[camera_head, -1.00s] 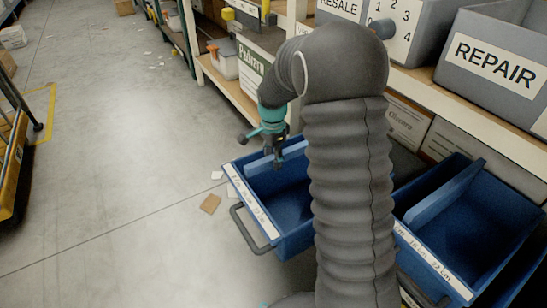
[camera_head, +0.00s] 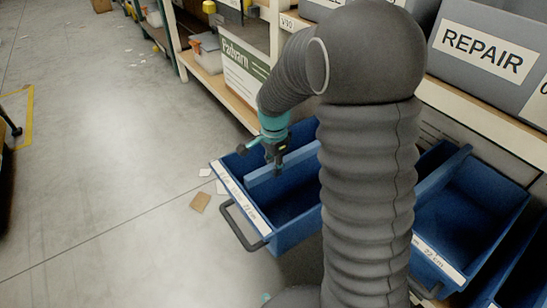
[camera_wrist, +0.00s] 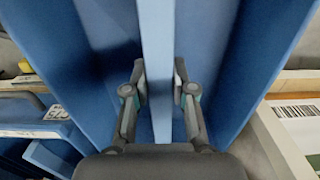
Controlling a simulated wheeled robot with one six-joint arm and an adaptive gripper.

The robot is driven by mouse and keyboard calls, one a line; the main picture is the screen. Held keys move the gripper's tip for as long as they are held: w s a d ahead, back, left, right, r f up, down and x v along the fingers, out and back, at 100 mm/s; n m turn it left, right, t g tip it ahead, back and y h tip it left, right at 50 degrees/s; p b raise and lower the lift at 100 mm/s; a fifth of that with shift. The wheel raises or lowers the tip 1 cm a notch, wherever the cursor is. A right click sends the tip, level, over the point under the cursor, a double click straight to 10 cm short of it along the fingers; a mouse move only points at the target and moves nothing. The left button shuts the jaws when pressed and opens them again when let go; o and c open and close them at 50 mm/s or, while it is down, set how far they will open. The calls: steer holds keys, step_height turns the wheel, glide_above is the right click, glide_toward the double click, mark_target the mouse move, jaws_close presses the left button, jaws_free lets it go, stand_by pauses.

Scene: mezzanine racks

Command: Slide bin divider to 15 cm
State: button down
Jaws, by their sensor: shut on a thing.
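The pulled-out blue bin (camera_head: 288,238) juts from the rack at the picture's middle, with a white scale strip (camera_head: 238,198) along its front rim. A lighter blue divider (camera_head: 259,176) stands in it, nearer the left wall than the right. My gripper (camera_head: 275,162) reaches down over the divider. In the wrist view the divider (camera_wrist: 156,45) runs upright between the fingers of my gripper (camera_wrist: 159,85), which is shut on it. The scale figures are too small to read, and my arm hides the bin's right rear part.
A second blue bin (camera_head: 462,262) with its own divider stands right of my arm. A grey REPAIR box (camera_head: 480,52) sits on the shelf above. The left floor is open, with a brown card scrap (camera_head: 200,202) near the bin handle (camera_head: 240,232).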

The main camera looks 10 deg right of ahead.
steer(key=shift+s, duration=0.15)
steer(key=c, duration=1)
jaws_free()
steer(key=shift+d, duration=0.1)
steer(key=shift+o, duration=0.2)
step_height(320, 180, up, 12)
